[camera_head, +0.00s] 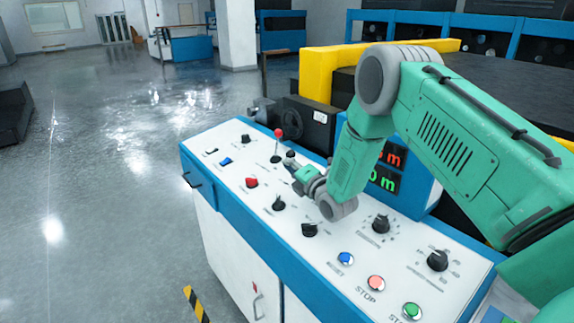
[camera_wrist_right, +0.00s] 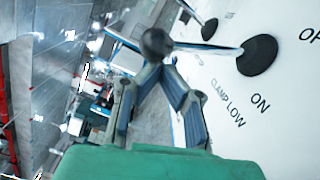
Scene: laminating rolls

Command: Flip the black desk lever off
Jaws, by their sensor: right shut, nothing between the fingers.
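The white control desk (camera_head: 225,143) has a black ball-ended lever (camera_head: 290,153) near its far edge. In the right wrist view its black ball (camera_wrist_right: 156,43) sits on a metal rod running to a round black base (camera_wrist_right: 257,55) beside the printed ON. My right gripper (camera_head: 293,167) is over the desk with its tips close to the ball. In the right wrist view the fingers (camera_wrist_right: 162,68) come together just below the ball, shut with nothing held; whether they touch it I cannot tell. My left gripper is out of view.
A red-ball lever (camera_head: 278,133) stands just behind the black one. A red button (camera_head: 251,182), black knobs (camera_head: 381,223) and a display box (camera_head: 418,186) with lit digits are on the desk. The floor at left is open.

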